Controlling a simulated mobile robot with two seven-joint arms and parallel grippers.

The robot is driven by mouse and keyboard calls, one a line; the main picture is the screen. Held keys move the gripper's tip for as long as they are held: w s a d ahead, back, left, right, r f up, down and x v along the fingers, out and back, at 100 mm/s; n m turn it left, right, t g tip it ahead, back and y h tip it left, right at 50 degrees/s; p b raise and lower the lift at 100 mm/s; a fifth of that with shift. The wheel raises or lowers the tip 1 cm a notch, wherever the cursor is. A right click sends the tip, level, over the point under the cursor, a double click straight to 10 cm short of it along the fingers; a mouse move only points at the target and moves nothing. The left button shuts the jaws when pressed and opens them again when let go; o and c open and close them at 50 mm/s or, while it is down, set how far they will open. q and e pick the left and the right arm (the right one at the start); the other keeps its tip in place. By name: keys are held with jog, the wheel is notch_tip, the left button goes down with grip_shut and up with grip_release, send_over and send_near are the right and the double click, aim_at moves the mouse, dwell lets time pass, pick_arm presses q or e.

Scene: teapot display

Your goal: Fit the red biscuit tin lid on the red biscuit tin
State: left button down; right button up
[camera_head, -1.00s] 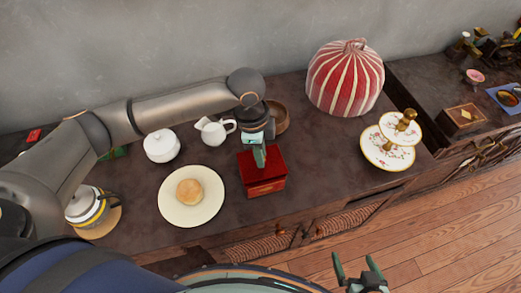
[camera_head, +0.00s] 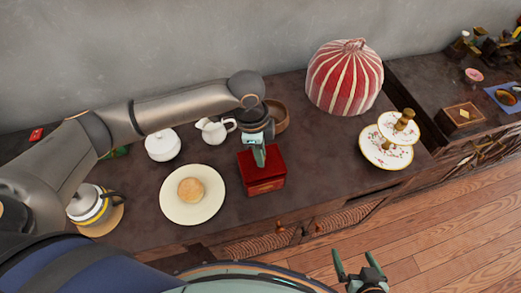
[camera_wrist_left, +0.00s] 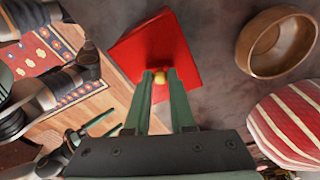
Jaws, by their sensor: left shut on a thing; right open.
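The red biscuit tin (camera_head: 267,187) stands on the dark sideboard, right of the cream plate. The red biscuit tin lid (camera_head: 275,161) lies over its top in line with it; I cannot tell whether it is fully seated. My left gripper (camera_head: 259,159) points down from above, shut on the lid's gold knob. In the left wrist view the knob (camera_wrist_left: 160,78) sits between the fingertips, and the red lid (camera_wrist_left: 182,52) spreads beyond them and hides the tin. My right gripper (camera_head: 356,258) is open and empty over the floor in front of the sideboard.
A cream plate (camera_head: 178,212) with a round bun is left of the tin. A white jug (camera_head: 214,131) and wooden bowl (camera_head: 281,120) stand behind. A striped cosy (camera_head: 344,80) and tiered stand (camera_head: 380,153) are to the right, with bare top between.

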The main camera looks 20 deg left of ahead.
dwell(0.5)
pick_arm(q)
jog(key=shift+p, duration=0.6)
jog(key=shift+f, duration=0.45)
dwell(0.4)
jog(key=shift+p, duration=0.45)
jog(key=shift+p, duration=0.3)
jog(key=shift+f, duration=0.1)
